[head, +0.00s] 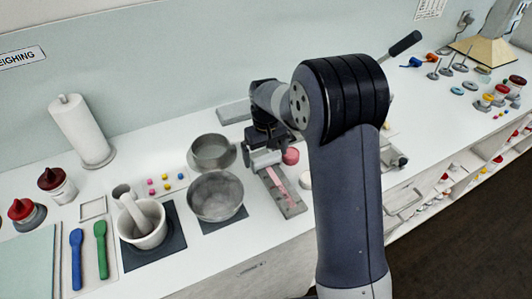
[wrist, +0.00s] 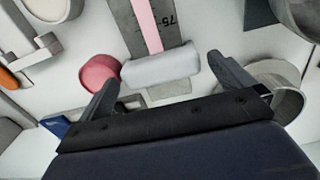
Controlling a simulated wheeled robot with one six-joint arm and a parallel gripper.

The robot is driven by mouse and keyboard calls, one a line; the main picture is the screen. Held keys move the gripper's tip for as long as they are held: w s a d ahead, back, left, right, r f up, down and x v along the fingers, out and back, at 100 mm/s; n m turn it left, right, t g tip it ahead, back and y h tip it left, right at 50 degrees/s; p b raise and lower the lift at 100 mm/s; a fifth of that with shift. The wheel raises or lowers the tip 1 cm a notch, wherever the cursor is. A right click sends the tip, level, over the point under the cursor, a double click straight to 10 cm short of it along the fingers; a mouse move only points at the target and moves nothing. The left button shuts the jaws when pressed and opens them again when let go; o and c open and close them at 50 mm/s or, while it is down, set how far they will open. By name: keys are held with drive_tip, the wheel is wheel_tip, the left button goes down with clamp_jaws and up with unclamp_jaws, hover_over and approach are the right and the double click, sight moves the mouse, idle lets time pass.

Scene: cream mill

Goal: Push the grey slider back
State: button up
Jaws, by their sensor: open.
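The grey slider (wrist: 160,68) is a light grey rounded block lying across a grey ruler-like base (wrist: 176,32) with a pink strip and a "75" mark. In the head view the base (head: 292,208) lies on the white counter below my gripper, and the slider (head: 265,159) shows at its far end. My arm hides part of the counter to the right.
A pink round piece (wrist: 99,73) sits close to my left finger in the wrist view. Metal bowls (head: 216,195) stand left of the base. A mortar with pestle (head: 143,222) stands farther left. The wall runs behind the counter.

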drive_tip(key=shift+f, duration=0.3)
